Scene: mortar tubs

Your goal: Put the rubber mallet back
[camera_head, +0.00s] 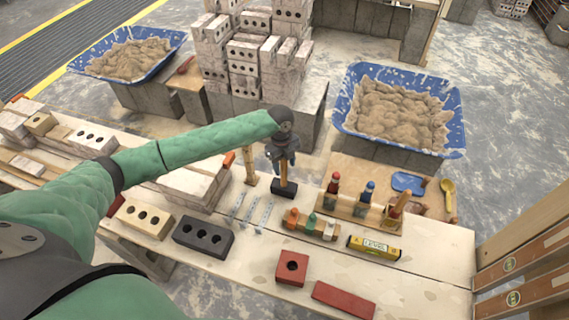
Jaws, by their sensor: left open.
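The rubber mallet, with a black head (284,188) and a wooden handle, shows in the head view near the middle of the bench. Its head is down and its handle rises upright into my left gripper (282,160). My left gripper is open at the upper part of the handle. The gripper hides the handle's top, so I cannot tell whether the fingers touch it. A wooden rack (345,207) to the right holds several upright tools with red, blue and wooden handles. My right gripper is out of view.
Blue mortar tubs (455,125) stand behind. Bare bench shows right of the level.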

